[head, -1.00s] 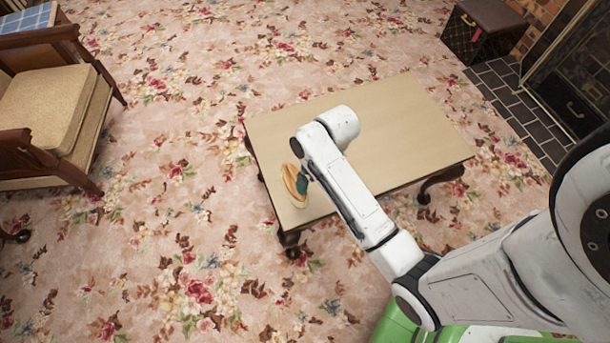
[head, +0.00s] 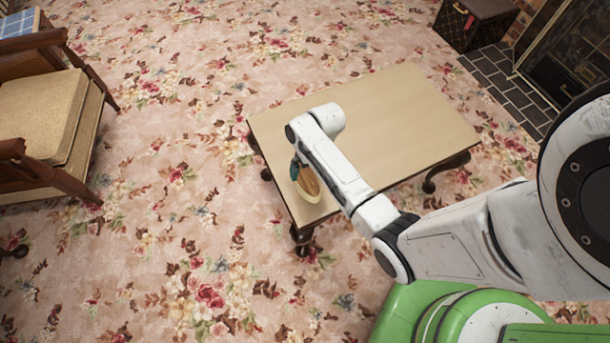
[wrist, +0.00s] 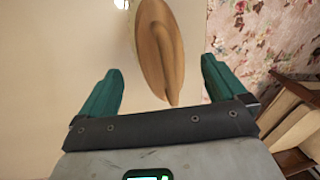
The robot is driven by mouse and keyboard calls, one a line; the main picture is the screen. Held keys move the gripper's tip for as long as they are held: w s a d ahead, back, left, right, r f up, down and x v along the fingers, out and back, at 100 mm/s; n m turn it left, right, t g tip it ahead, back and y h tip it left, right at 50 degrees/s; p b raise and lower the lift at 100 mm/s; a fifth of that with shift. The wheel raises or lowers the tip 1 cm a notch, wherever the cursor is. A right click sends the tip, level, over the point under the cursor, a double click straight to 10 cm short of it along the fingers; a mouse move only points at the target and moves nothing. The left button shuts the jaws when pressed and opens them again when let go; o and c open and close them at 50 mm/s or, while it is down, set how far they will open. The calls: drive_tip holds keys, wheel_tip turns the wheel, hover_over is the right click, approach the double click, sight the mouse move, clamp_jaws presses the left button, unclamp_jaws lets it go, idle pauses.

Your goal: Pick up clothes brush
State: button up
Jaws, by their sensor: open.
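The clothes brush (head: 308,184) is an oval wooden brush with a pale rim. It lies on the table top (head: 400,115) near the table's near left corner. In the wrist view the brush (wrist: 159,48) lies lengthwise, with its narrow end between the two teal fingers of my gripper (wrist: 158,82). The fingers are apart, with a gap on each side of the brush. In the head view a teal finger of my gripper (head: 295,168) shows at the brush's far left side; the rest is hidden by my arm.
A wooden armchair (head: 45,115) stands on the floral carpet (head: 150,250) to the left. A dark box (head: 474,22) and the fireplace hearth (head: 503,85) are at the upper right. The rest of the table top looks bare.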

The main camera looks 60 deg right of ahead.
sight(305, 176)
drive_tip(key=shift+w+a+f, duration=0.1)
drive_tip(key=shift+a+f, duration=0.05)
drive_tip(key=shift+f, duration=0.6)
drive_tip(key=shift+w+a+f, duration=0.1)
drive_tip(key=shift+f, duration=0.6)
drive_tip(key=shift+c, duration=0.2)
drive_tip(key=c, duration=1.2)
